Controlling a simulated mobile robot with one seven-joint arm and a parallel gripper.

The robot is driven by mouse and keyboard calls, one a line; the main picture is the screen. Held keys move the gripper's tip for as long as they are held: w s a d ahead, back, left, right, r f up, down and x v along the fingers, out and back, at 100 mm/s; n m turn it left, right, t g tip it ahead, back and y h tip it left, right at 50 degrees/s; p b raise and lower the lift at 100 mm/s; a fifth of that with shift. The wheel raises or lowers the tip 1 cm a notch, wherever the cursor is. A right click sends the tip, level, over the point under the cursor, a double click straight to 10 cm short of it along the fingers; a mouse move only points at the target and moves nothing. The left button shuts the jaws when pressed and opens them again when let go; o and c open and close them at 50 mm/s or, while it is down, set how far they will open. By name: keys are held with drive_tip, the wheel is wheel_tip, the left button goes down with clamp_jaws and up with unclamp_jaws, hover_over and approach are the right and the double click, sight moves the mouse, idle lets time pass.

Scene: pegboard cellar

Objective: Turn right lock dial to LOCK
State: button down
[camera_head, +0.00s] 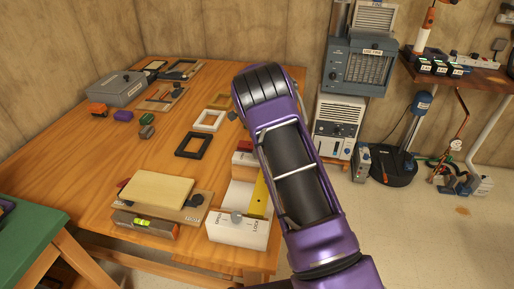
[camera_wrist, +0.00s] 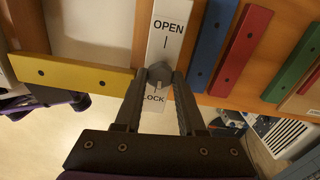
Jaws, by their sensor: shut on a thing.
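The lock dial (camera_wrist: 160,74) is a small grey round knob on a white panel (camera_wrist: 166,14). The panel reads OPEN above the dial and LOCK below it in the wrist view. My gripper (camera_wrist: 160,78) has its two dark fingers closed on the dial from both sides. The fingers partly cover the LOCK label, and I cannot tell exactly where the dial points. My fingers do not show clearly there.
Yellow (camera_wrist: 75,76), blue (camera_wrist: 212,45) and red (camera_wrist: 240,50) bars flank the panel. A board with a pale block (camera_head: 157,188) and a spirit level (camera_head: 145,224) lie left of the box. Frames (camera_head: 193,145) and a grey case (camera_head: 118,88) lie farther back on the wooden table.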

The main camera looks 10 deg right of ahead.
drive_tip(key=shift+m, duration=0.6)
drive_tip(key=c, duration=0.5)
unclamp_jaws()
wheel_tip(320, 180, up, 18)
drive_tip(key=p, duration=0.1)
drive_tip(key=shift+f, duration=0.25)
drive_tip(key=shift+r, duration=0.1)
